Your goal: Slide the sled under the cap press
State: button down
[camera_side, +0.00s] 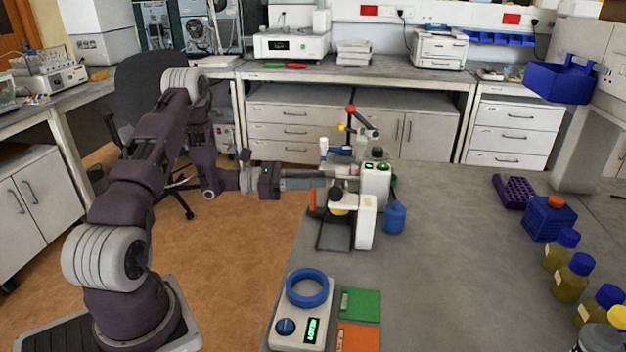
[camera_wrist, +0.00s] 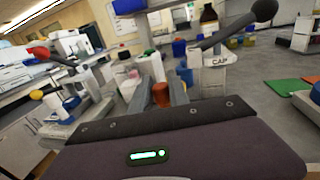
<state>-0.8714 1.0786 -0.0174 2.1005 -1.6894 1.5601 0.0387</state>
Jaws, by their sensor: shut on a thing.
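My gripper (camera_side: 318,181) reaches in from the left at the row of stations along the bench edge. It is shut on an upright orange post (camera_side: 312,201), which I take to be the sled's handle; the post (camera_wrist: 161,95) shows between the fingers in the wrist view. The sled's body is mostly hidden by the fingers and stations. The cap press (camera_wrist: 218,62), a white block marked CAP with a black-knobbed lever, stands right of the fingers in the wrist view. In the side view the press (camera_side: 366,222) stands nearer the camera than my gripper, beside a dark track (camera_side: 336,238).
Another white station with a green top (camera_side: 376,182) and a red-balled lever (camera_side: 350,109) stand behind. A blue bottle (camera_side: 395,218) is close right of the press. A scale with a blue ring (camera_side: 306,288) and green (camera_side: 361,304) and orange pads lie in front.

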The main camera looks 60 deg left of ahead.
jog(key=shift+s, duration=0.1)
dwell(0.7)
jog(key=s+d, duration=0.6)
jog(key=shift+d, duration=0.2)
jog(key=shift+s+f, duration=0.1)
jog(key=c, duration=1.3)
grip_release()
jog(key=shift+o, duration=0.2)
jog(key=v, duration=0.7)
